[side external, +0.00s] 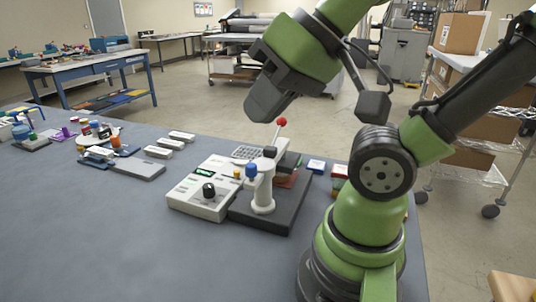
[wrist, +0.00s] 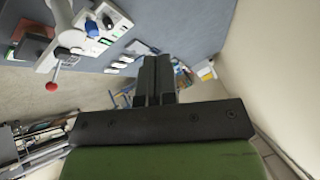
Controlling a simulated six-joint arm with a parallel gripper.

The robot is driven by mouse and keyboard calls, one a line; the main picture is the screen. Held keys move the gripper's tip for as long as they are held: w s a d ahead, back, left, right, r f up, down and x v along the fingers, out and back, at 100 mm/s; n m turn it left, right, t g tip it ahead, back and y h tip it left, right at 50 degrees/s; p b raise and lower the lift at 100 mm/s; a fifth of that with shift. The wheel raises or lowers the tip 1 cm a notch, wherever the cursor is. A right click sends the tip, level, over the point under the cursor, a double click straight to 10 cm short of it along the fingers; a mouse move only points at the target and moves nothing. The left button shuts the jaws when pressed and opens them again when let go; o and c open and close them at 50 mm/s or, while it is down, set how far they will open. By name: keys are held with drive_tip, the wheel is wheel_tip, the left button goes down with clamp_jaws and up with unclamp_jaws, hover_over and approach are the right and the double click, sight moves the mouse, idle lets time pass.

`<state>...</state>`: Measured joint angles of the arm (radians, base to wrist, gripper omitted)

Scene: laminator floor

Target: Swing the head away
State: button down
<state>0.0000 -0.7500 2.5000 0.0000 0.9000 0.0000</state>
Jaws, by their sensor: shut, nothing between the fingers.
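A machine with a dark base (side external: 270,222) stands on the grey bench, with a white post (side external: 263,192) and a blue knob (side external: 251,170) beside it. Its head (side external: 269,152) reaches back from the post, and a lever with a red ball (side external: 281,121) rises from it. The red ball also shows in the wrist view (wrist: 51,86), at left. My gripper (side external: 260,110) is shut and empty, above and behind the machine, apart from the red ball and up to its left. Its shut fingers also show in the wrist view (wrist: 154,68).
A white control box (side external: 200,195) with a black dial adjoins the base. White blocks (side external: 158,152), a grey tray and small coloured items lie at left on the bench. Small boxes (side external: 317,166) stand right of the machine. The front left of the bench is clear.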

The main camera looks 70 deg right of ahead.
idle(0.3)
drive_tip(key=c, duration=1.3)
unclamp_jaws()
drive_tip(key=shift+w+d, duration=0.1)
drive_tip(key=shift+w, duration=0.1)
drive_tip(key=o, duration=0.4)
drive_tip(key=w+d+m+g, duration=0.1)
drive_tip(key=w+d+f+m+g+h, duration=0.1)
drive_tip(key=w+d+g, duration=0.1)
drive_tip(key=shift+w+d+f, duration=0.15)
drive_tip(key=shift+d, duration=0.05)
drive_tip(key=shift+c, duration=0.2)
drive_tip(key=m+g+h, duration=0.1)
drive_tip(key=m+g, duration=0.2)
drive_tip(key=g, duration=0.1)
approach(251, 164)
wheel_tip(251, 164, down, 9)
drive_tip(key=shift+f, duration=0.2)
clamp_jaws()
